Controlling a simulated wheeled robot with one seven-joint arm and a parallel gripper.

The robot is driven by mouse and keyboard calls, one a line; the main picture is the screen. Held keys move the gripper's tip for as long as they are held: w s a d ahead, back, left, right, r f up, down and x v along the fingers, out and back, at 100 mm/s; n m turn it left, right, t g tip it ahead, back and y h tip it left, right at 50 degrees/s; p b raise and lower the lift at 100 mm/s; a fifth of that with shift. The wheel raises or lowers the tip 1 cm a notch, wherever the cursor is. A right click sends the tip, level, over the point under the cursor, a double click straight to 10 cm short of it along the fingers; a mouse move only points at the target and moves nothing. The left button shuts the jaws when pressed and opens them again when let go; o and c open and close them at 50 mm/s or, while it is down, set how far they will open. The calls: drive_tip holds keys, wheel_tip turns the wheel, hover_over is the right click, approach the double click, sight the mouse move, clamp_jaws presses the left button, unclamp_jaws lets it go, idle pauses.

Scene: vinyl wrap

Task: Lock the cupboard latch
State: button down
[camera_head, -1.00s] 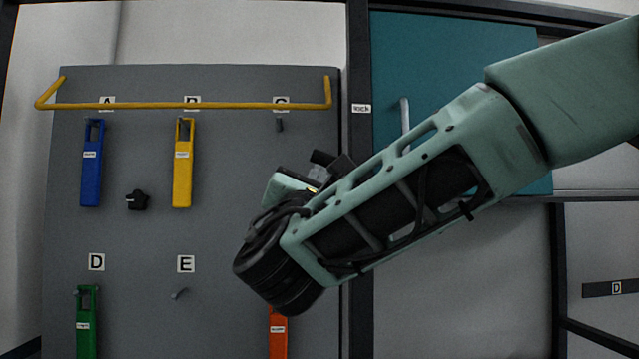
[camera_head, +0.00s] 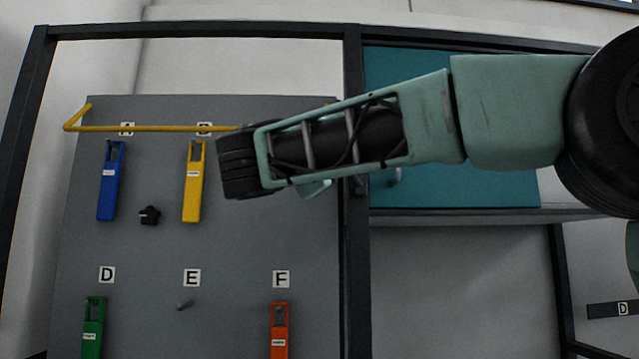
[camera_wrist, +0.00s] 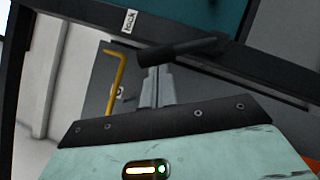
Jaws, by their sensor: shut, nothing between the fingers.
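The teal cupboard door (camera_head: 455,193) is at the upper right in the head view, and it looks closed. In the wrist view, a dark cylindrical bar (camera_wrist: 182,49), apparently the latch, lies across the tips of my gripper (camera_wrist: 157,75) beside the dark frame post. The fingers are shut with nothing between them. I cannot tell whether they touch the bar. In the head view my arm covers the latch area and most of my gripper. A "lock" label (camera_wrist: 130,21) is on the frame in the wrist view.
A grey pegboard (camera_head: 230,240) stands left of the post, with a yellow rail (camera_head: 150,128) projecting along its top. Blue (camera_head: 109,190), yellow (camera_head: 193,190), green (camera_head: 92,335) and orange (camera_head: 279,335) tags hang on it. A black knob (camera_head: 149,215) sits between the upper tags.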

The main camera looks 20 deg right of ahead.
drive_tip(key=shift+s+d+r+m+g+y+b, duration=0.25)
drive_tip(key=shift+d+r+m+g, duration=0.35)
drive_tip(key=shift+m, duration=0.45)
drive_tip(key=shift+s+d+r+m+g+y+b, duration=0.1)
drive_tip(key=shift+d+r+m+g+y, duration=0.35)
drive_tip(key=shift+m, duration=0.65)
drive_tip(key=shift+s+d+r+m+g+y+b, duration=0.1)
drive_tip(key=shift+s+d+r+m+g+y, duration=0.1)
drive_tip(key=shift+d+r+m+g, duration=0.65)
drive_tip(key=shift+a+f, duration=0.1)
drive_tip(key=shift+f, duration=0.2)
